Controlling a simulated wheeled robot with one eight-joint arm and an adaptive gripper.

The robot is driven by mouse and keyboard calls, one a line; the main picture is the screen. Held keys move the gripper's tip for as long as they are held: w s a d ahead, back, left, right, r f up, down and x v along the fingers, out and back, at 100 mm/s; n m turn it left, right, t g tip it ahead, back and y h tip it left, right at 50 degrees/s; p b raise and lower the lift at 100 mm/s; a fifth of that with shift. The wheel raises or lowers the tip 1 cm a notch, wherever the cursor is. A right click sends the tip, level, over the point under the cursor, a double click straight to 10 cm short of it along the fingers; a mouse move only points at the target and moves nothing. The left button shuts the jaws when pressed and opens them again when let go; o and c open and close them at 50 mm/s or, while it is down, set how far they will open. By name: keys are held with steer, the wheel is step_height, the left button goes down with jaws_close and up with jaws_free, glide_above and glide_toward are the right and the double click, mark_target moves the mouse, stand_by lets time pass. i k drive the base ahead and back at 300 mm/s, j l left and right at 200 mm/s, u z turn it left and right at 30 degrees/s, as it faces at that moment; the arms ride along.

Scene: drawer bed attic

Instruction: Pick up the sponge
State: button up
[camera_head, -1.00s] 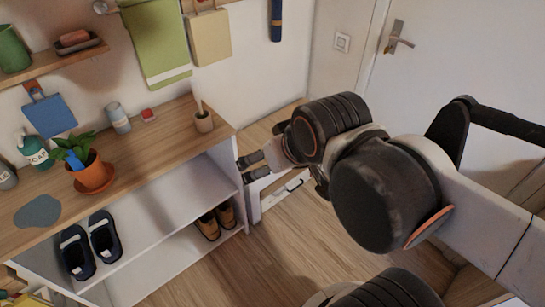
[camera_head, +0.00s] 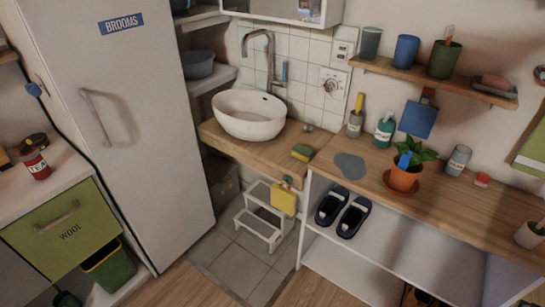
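A small sponge (camera_head: 302,152), yellow with a green layer, lies on the wooden counter (camera_head: 262,158) to the right of the white sink bowl (camera_head: 249,114). A reddish block (camera_head: 495,82), perhaps soap, lies in a dish on the wall shelf, and a small red and white block (camera_head: 482,179) lies on the bench; I cannot tell what these are. My gripper is not in view, so I cannot see whether it is open or shut.
A tap (camera_head: 268,60) rises behind the bowl. Bottles (camera_head: 384,130) and a potted plant (camera_head: 405,175) stand on the wooden bench. A white step stool (camera_head: 262,218) stands below the counter. A tall white cabinet (camera_head: 125,120) is at left. Tiled floor is partly clear.

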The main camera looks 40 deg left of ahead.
mark_target(304, 153)
steer(key=u, duration=1.4)
